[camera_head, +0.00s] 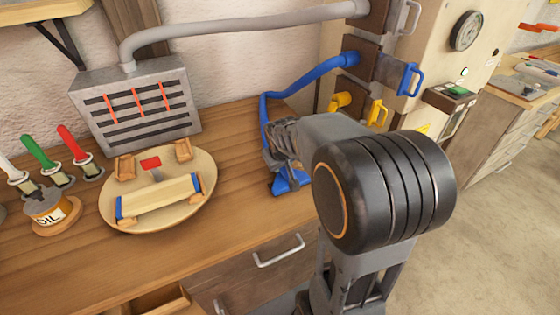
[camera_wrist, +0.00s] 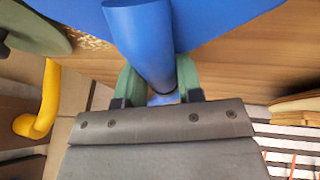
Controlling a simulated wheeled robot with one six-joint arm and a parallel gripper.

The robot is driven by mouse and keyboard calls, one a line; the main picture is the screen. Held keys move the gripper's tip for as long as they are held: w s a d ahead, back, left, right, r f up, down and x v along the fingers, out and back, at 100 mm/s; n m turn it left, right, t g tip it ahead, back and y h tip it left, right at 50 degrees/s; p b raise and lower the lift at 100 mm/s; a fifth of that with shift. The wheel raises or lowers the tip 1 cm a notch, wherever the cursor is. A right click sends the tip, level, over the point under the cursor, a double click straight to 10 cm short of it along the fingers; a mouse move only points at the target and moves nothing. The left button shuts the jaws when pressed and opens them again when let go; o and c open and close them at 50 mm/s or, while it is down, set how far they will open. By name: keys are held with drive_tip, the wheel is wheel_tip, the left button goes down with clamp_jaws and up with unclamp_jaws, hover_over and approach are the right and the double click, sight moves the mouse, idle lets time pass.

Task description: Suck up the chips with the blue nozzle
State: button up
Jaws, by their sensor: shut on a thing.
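My gripper (camera_wrist: 158,82) is shut on the blue nozzle (camera_wrist: 150,40), its green fingers on either side of the tube. In the wrist view the nozzle's wide blue mouth is just beyond the fingers, low over the wooden bench. A patch of pale chips (camera_wrist: 86,41) shows on the bench, left of the tube and beside the mouth. In the head view the nozzle (camera_head: 291,181) shows under my gripper near the bench's front edge. Its blue hose (camera_head: 265,108) runs back to a blue port on the wall. The chips are hidden there by my arm.
A round tray (camera_head: 140,216) with a clamped lath stands left of my gripper. A slotted grey box (camera_head: 135,105), an oil can (camera_head: 48,205) and coloured-handled tools are farther left. A blue slide gate (camera_head: 397,77) and yellow fittings (camera_head: 376,112) are behind.

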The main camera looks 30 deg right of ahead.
drive_tip(key=shift+s+d+p, duration=0.15)
drive_tip(key=shift+d+p, duration=0.15)
drive_tip(key=shift+d, duration=0.65)
drive_tip(key=shift+w+d, duration=0.2)
drive_tip(key=shift+w+r, duration=0.1)
drive_tip(key=shift+w, duration=1.75)
drive_tip(key=shift+w+p, duration=0.75)
drive_tip(key=shift+w, duration=2.55)
drive_tip(key=shift+w+d, duration=0.1)
drive_tip(key=shift+d, duration=0.2)
drive_tip(key=shift+d+p, duration=0.3)
drive_tip(key=shift+d, duration=0.65)
drive_tip(key=shift+s+f+b, duration=0.2)
drive_tip(key=shift+s+b, duration=1)
drive_tip(key=shift+s, duration=4.15)
drive_tip(key=shift+d+r+p, duration=0.1)
drive_tip(key=shift+d+p, duration=0.25)
drive_tip(key=shift+d, duration=0.75)
drive_tip(key=shift+w+r, duration=0.1)
drive_tip(key=shift+w, duration=1.7)
drive_tip(key=shift+w+p, duration=0.7)
drive_tip(key=shift+w, duration=2.45)
drive_tip(key=shift+w+f, duration=0.25)
drive_tip(key=shift+w, duration=0.1)
